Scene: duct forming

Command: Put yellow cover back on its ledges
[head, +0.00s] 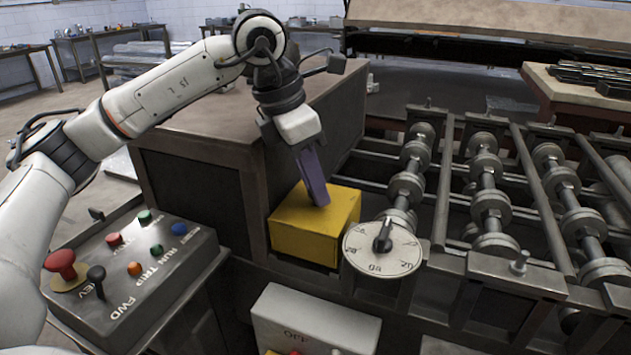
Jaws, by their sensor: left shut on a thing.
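The yellow cover (303,232) is a box-like shape at the near end of the roller machine, between the dark cabinet and the round dial. My left gripper (318,200) comes down from above with its purple fingers at the cover's top and is shut on it. The cover looks about level. Its ledges are hidden, and I cannot tell whether it rests on them. My right gripper is not in view.
A white dial (368,255) with a black knob stands just right of the cover. Rollers on shafts (490,205) fill the right side. The dark cabinet (200,185) stands left of the cover. A control panel (140,270) with buttons and levers is at lower left.

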